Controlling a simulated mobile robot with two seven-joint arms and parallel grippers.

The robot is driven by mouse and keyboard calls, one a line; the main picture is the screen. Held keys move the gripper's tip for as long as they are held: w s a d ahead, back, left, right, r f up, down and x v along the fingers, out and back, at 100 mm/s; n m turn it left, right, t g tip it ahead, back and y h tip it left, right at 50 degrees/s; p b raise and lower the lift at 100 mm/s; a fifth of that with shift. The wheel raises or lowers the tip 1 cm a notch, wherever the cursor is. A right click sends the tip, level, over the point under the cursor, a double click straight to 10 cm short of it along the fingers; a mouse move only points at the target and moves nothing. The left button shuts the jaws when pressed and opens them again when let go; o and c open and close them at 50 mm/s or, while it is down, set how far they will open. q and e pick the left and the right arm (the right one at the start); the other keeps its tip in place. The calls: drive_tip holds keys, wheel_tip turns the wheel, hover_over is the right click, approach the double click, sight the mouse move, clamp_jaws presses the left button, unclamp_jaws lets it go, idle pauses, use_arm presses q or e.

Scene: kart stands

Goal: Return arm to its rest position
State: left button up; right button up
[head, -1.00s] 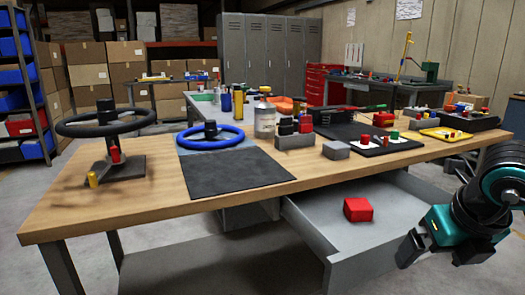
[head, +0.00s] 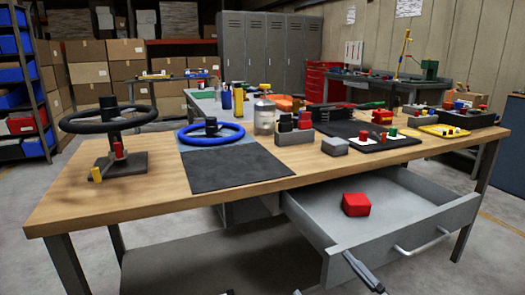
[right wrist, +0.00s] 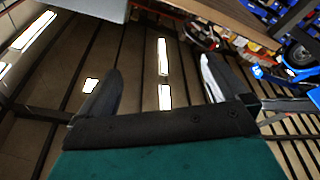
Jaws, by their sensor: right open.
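My right gripper (head: 332,281) shows only in part at the bottom edge of the head view, in front of and below the open drawer. In the right wrist view its two dark fingers (right wrist: 155,88) are spread apart with nothing between them. The rest of my right arm is out of the head view. I do not see my left gripper.
The grey drawer (head: 405,207) stands pulled out under the wooden workbench (head: 318,172), with a red block (head: 356,204) inside. A black steering wheel (head: 108,119) and a blue steering wheel (head: 211,134) are on the bench. Open floor lies right of the drawer.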

drive_tip(key=s+d+f+m+g+h, duration=0.25)
drive_tip(key=s+f+m+h, duration=0.2)
drive_tip(key=f, duration=0.55)
drive_tip(key=s+d+f+m+g+h, duration=0.1)
drive_tip(key=s+f+m+g+h, duration=0.35)
drive_tip(key=f, duration=0.65)
use_arm(q)
drive_tip(key=s+a+r+p, duration=0.1)
drive_tip(key=a+r+p, duration=0.2)
drive_tip(key=r+p, duration=0.8)
drive_tip(key=p, duration=0.4)
drive_tip(key=shift+s+a+r+y+p, duration=0.15)
drive_tip(key=shift+s+r+y+p, duration=0.05)
drive_tip(key=shift+s+y+p, duration=0.2)
use_arm(e)
wheel_tip(320, 180, up, 11)
drive_tip(key=s+d, duration=0.2)
drive_tip(key=d, duration=0.1)
drive_tip(key=shift+s+r+m+y, duration=0.15)
drive_tip(key=shift+s+m+y, duration=0.15)
drive_tip(key=shift+s+y, duration=0.1)
use_arm(q)
drive_tip(key=shift+f, duration=0.1)
drive_tip(key=shift+d, duration=0.2)
